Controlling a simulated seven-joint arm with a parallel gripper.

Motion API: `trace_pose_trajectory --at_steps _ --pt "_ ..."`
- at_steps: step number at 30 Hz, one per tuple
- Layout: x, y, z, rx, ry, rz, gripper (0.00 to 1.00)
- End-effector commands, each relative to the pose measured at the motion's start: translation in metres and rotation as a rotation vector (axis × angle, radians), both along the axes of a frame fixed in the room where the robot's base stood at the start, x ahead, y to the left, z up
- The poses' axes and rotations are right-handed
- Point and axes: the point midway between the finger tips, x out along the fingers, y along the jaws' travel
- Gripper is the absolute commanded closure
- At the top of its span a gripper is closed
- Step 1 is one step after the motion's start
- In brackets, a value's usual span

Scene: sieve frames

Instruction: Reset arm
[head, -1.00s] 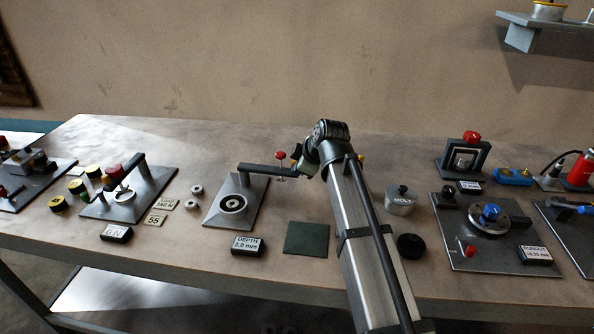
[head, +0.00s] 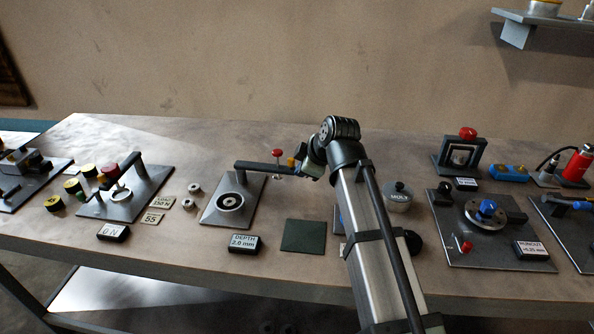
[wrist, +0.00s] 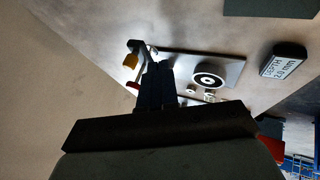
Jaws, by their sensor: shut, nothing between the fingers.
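My gripper (wrist: 160,85) is shut and empty in the wrist view, its dark fingers side by side. In the head view my arm reaches up the middle of the bench and bends over at the top; my fingertips are hard to make out there. The depth gauge (head: 215,207), a grey plate with a black ring and a dark overhead arm, lies just left of my arm. The wrist view shows its plate (wrist: 228,66) beyond my fingers. A red knob (head: 277,152) stands by the end of the gauge's arm.
A dark green mat (head: 304,236) and a DEPTH 2.0 mm display (head: 245,243) lie in front. A MOLY tin (head: 397,195) and a runout fixture (head: 480,255) stand right of my arm. A load press (head: 125,200) is at left. Bare bench shows along the back.

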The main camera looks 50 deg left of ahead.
Motion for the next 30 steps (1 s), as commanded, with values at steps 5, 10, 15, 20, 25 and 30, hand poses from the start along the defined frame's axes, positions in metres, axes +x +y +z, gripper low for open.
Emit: trace_pose_trajectory --at_steps 5,10,15,20,25,30 --pt "0.002 -0.019 0.025 0.001 -0.001 0.000 1.00" --pt "0.003 -0.031 0.040 0.000 0.000 0.000 1.00" --pt "0.003 -0.037 0.049 0.000 -0.001 0.001 1.00" --pt "0.003 -0.038 0.051 -0.001 0.000 0.001 1.00" --pt "0.008 -0.040 0.050 -0.001 0.004 -0.008 1.00" --pt "0.046 -0.060 0.042 0.003 0.028 -0.082 1.00"
